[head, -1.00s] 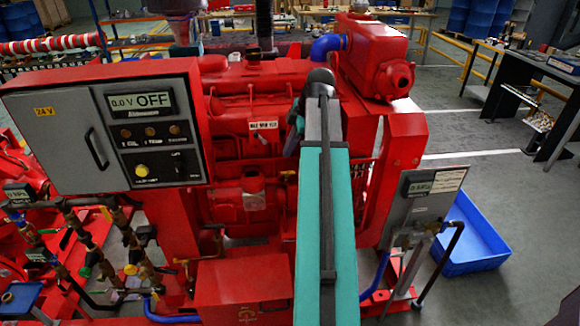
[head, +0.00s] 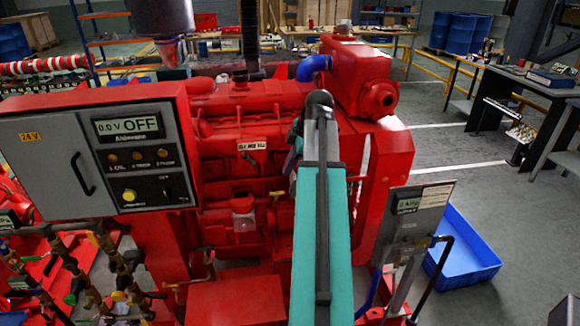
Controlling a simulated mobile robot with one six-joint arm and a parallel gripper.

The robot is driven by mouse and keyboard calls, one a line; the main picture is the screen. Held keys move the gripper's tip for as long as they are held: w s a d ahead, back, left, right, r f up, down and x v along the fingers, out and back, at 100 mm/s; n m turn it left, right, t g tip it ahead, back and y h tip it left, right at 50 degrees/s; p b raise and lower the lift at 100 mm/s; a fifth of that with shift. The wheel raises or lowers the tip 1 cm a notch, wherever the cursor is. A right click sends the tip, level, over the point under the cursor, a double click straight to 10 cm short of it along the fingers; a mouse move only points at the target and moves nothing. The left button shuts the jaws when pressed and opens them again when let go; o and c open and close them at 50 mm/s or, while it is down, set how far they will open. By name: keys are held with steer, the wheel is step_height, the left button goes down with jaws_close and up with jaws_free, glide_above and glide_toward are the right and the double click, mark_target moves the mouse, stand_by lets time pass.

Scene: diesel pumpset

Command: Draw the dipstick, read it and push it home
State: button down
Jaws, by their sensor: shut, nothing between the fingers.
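The red diesel engine (head: 235,125) fills the middle of the head view. A small orange-yellow part (head: 277,195) shows on its side, just left of my arm; it is too small to tell if it is the dipstick's handle. My teal arm reaches forward over the engine's front. My gripper (head: 291,160) is a small dark shape at the arm's far end, left of the link and in front of the engine side. It is shut and holds nothing; the arm largely hides its fingers. I cannot tell its gap to the engine.
A grey control panel (head: 95,155) reading 0.0 V OFF stands at left. Brass valves and pipes (head: 90,255) lie below it. A grey gauge board (head: 417,212) stands at right, before a blue tray (head: 465,250) on the floor. A dark bench (head: 525,95) is further right, with clear floor between.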

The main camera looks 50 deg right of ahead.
steer(key=p, duration=0.2)
glide_toward(276, 194)
steer(key=shift+a+f, duration=1.1)
steer(key=shift+w+d+f+p, duration=0.4)
steer(key=shift+w+f+p, duration=0.1)
steer(key=shift+f, duration=0.25)
steer(key=shift+w+d+f+p, duration=0.4)
steer(key=shift+w+f, duration=0.1)
steer(key=shift+f, duration=0.25)
steer(key=shift+f, duration=0.1)
steer(key=w+d+f+b, duration=0.4)
steer(key=f+b, duration=0.3)
steer(key=f, duration=0.2)
steer(key=shift+w+d, duration=0.2)
steer(key=shift+w, duration=0.4)
